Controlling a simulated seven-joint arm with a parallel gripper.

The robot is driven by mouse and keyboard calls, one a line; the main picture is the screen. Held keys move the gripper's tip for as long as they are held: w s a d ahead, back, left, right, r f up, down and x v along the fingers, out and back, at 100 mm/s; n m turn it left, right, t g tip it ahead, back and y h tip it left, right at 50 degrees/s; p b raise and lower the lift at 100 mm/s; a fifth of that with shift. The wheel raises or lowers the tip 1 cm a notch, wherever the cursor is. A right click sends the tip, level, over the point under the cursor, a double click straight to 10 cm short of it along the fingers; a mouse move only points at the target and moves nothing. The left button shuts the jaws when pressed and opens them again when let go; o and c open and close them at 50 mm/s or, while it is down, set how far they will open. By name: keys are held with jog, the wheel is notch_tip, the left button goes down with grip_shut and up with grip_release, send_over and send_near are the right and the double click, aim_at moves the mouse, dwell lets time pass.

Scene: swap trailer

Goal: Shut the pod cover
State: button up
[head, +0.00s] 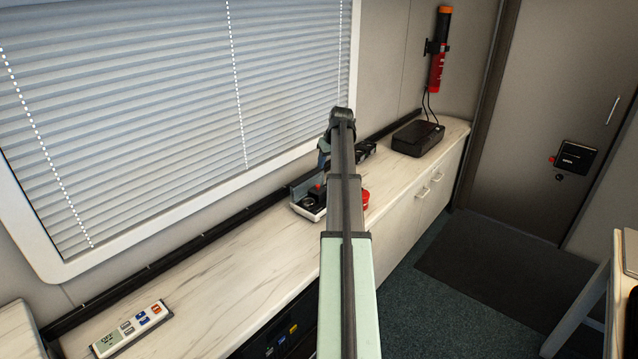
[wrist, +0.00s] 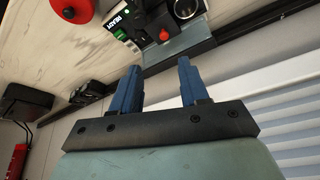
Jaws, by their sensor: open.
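The pod machine (head: 310,208) is a small white and black unit on the counter, partly hidden behind my arm. It also shows at the top of the wrist view, with a green READY display (wrist: 121,24), a red knob (wrist: 164,35) and a round dark well (wrist: 185,8). A grey flat panel (wrist: 180,51), which looks like the pod cover, stands raised along its window side; the head view shows it too (head: 303,186). My gripper (wrist: 160,64) has two blue fingers spread apart with nothing between them. They point toward the panel and appear short of it.
A red round object (wrist: 72,10) lies beside the machine. Small dark items (head: 366,150) and a black box (head: 419,138) sit farther along the counter. A red torch (head: 438,65) hangs on the wall. The window blind (head: 170,110) borders the counter. A remote (head: 130,328) lies in front.

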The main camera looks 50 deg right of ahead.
send_near(318, 185)
jog(key=x, duration=0.7)
jog(key=shift+w+f, duration=0.15)
jog(key=shift+f, duration=0.2)
jog(key=shift+c, duration=0.2)
grip_shut()
dwell(0.4)
